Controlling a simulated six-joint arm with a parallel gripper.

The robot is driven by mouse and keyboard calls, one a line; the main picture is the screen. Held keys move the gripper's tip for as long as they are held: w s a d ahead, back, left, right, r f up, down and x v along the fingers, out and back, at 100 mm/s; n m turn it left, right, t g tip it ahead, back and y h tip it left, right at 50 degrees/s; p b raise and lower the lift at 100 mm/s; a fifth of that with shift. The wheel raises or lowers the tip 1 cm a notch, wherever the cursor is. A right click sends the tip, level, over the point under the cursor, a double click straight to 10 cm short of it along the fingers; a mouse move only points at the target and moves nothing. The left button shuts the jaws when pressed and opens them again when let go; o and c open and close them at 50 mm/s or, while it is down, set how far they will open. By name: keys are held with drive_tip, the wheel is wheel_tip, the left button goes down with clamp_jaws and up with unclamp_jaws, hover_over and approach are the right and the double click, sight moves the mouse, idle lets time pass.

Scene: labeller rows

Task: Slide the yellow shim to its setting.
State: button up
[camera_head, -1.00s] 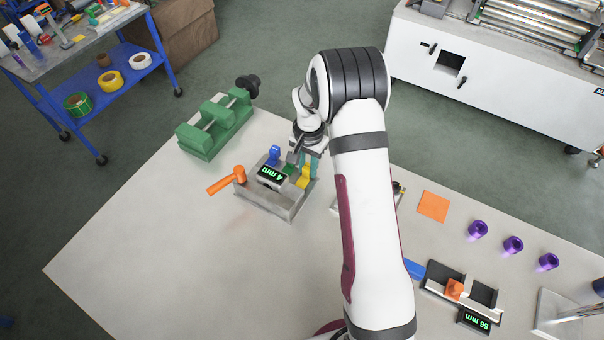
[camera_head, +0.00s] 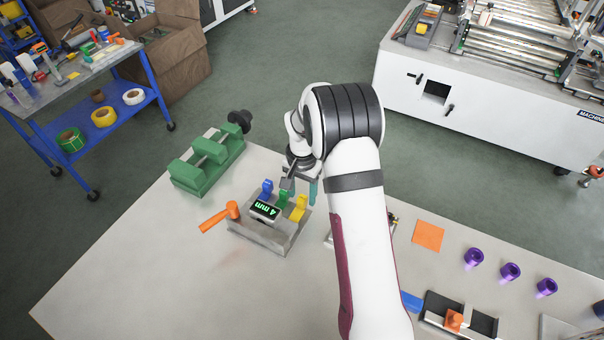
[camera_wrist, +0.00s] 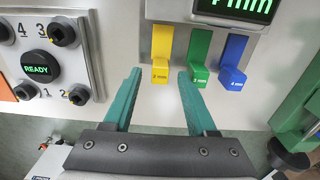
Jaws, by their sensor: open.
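The yellow shim (camera_head: 300,205) sits in a grey metal block (camera_head: 268,238), beside a green shim (camera_head: 282,200) and a blue shim (camera_head: 267,188). In the wrist view the yellow shim (camera_wrist: 161,60) has a tab at its near end, with the green (camera_wrist: 200,62) and blue (camera_wrist: 233,65) shims to its right. The block's display (camera_head: 265,211) reads 4 mm. My gripper (camera_wrist: 160,76) is open and empty, its teal fingers either side of the yellow tab. The right fingertip lies between the yellow and green tabs; contact cannot be told.
An orange-handled lever (camera_head: 218,218) is at the block's left, with a green vise (camera_head: 208,160) behind. A panel with a READY button (camera_wrist: 38,67) and several knobs stands left in the wrist view. Purple rings (camera_head: 510,271) and an orange square (camera_head: 428,235) lie right. The table's front left is clear.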

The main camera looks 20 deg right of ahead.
sight(302, 198)
wheel_tip(302, 198, up, 14)
drive_tip(key=shift+f, duration=0.25)
